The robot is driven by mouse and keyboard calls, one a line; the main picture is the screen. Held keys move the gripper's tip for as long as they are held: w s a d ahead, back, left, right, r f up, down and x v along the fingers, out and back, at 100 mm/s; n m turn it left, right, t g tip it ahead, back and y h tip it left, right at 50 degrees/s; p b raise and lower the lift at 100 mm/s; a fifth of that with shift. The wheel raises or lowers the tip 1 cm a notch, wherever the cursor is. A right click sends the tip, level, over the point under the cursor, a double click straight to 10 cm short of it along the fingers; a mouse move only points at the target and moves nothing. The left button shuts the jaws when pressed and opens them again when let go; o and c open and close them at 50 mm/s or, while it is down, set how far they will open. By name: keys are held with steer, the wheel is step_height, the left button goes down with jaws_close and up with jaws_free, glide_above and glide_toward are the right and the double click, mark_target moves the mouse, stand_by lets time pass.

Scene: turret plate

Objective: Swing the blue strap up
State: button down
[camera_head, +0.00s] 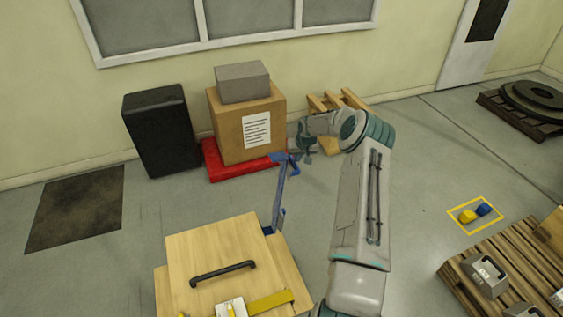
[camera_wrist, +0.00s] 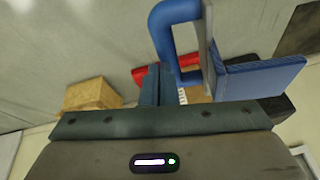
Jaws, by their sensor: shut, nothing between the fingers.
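The blue strap (camera_head: 279,200) stands raised at the back edge of a wooden box (camera_head: 210,247), close to upright in the head view. In the wrist view the strap shows as a blue plate (camera_wrist: 260,76) with a blue loop handle (camera_wrist: 166,38) beside a grey bar. My gripper (camera_head: 300,150) is near the strap's upper end. In the wrist view its fingers (camera_wrist: 152,80) are shut and empty, just beside the loop. I cannot tell whether they touch it. My wrist partly hides the area behind the strap's top.
A cardboard box (camera_head: 230,138) with a grey block (camera_head: 242,83) on top stands on a red base (camera_head: 213,165) behind the strap. A black case (camera_head: 158,132) stands left of it. A pallet (camera_head: 510,265) with metal parts is at right. Floor left of the wooden box is clear.

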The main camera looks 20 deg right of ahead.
steer(key=d+f+b, duration=0.3)
steer(key=d, duration=0.3)
steer(key=shift+d, duration=0.1)
steer(key=shift+r, duration=0.1)
steer(key=d+p+v, duration=0.1)
steer(key=p+v, duration=0.2)
steer(key=v, duration=0.7)
steer(key=s+a+r+n+g+h, duration=0.1)
steer(key=s+a+r, duration=0.5)
steer(key=a+r, duration=0.4)
steer(key=s+a+r+n, duration=0.2)
steer(key=s+a+r, duration=0.5)
steer(key=a+r, duration=0.35)
steer(key=s+a+r, duration=0.1)
steer(key=s+a, duration=0.2)
steer(key=s, duration=0.6)
steer(key=s+a+r, duration=0.1)
steer(key=s+a, duration=0.2)
steer(key=s, duration=0.7)
steer(key=s+a+r, duration=0.2)
steer(key=s+a, duration=0.1)
steer(key=s, duration=0.7)
steer(key=shift+m+y, duration=0.3)
steer(key=shift+m, duration=0.1)
